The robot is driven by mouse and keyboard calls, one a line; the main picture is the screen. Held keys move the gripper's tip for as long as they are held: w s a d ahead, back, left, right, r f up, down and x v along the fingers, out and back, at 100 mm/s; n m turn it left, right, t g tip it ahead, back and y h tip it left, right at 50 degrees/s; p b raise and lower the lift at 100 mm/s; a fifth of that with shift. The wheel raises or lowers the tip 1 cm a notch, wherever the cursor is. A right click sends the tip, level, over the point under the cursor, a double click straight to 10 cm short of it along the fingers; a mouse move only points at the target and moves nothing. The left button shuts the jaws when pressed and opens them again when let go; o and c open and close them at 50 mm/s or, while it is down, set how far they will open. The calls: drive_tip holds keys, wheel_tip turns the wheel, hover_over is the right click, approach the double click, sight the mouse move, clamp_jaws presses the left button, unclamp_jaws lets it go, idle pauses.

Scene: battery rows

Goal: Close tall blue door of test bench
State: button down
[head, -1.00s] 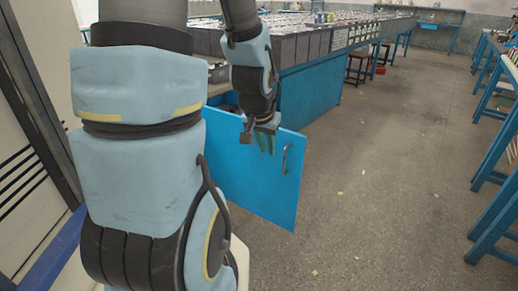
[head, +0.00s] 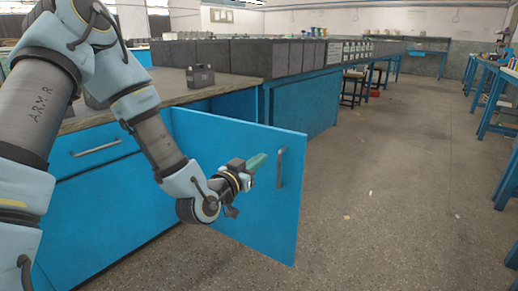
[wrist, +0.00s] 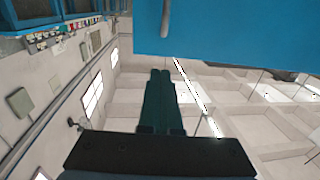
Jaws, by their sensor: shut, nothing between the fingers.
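The tall blue door (head: 240,205) of the test bench stands swung open toward the aisle, with a vertical metal handle (head: 280,167) near its free edge. A dark cabinet opening (head: 225,105) shows behind it. My gripper (head: 262,160) is in front of the door face, left of the handle, shut and empty. In the wrist view my gripper's closed green fingers (wrist: 160,75) point toward the blue door (wrist: 240,28) at the top, with the handle (wrist: 165,15) just above their tips. I cannot tell whether the fingers touch the door.
A black battery (head: 200,76) stands on the bench top (head: 165,90). A blue drawer front (head: 95,148) is left of the door. Rows of dark batteries (head: 270,58) run along the bench. The floor (head: 390,190) to the right is clear.

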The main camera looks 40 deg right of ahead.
sight(287, 138)
drive_tip(key=b+x, duration=0.1)
drive_tip(key=x, duration=1.2)
drive_tip(key=shift+w+d, duration=0.25)
drive_tip(key=shift+d, duration=0.1)
